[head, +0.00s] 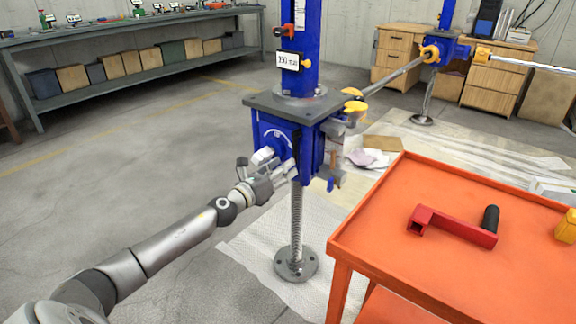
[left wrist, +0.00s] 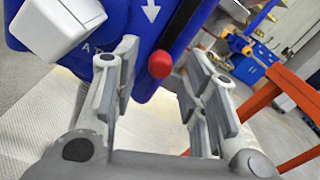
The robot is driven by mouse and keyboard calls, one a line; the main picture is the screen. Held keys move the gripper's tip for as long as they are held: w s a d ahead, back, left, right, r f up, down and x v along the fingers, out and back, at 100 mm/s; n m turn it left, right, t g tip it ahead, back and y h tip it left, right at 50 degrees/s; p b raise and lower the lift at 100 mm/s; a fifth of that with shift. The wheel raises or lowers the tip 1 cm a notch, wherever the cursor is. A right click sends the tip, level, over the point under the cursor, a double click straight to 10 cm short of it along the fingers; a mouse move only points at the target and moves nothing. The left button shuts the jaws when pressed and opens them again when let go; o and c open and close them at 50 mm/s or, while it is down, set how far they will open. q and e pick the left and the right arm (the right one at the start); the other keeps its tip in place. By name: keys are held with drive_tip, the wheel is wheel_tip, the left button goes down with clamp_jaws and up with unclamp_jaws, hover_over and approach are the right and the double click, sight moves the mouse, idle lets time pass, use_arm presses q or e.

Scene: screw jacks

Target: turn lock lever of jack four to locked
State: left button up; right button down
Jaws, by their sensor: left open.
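The nearest jack (head: 290,140) has a blue housing under a grey top plate and a blue column. I cannot read a jack number on it. My left gripper (head: 277,166) is at the front of this housing, with its fingers apart. In the left wrist view, a black lever with a red ball end (left wrist: 160,64) lies against the blue housing (left wrist: 140,20). The red ball shows between the open fingers of the left gripper (left wrist: 163,82), and I see no finger closed on it. A white block (left wrist: 58,25) sticks out beside a white arrow. My right gripper is out of view.
An orange cart (head: 375,215) stands at the right, with a red crank (head: 455,226) on top. Another blue jack (head: 450,52) stands behind, linked by a shaft (head: 392,76). Open floor (head: 110,190) lies to the left.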

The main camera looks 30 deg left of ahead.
use_arm(q)
drive_tip(key=shift+w+d, duration=0.15)
drive_tip(key=shift+w, duration=1.4)
clamp_jaws()
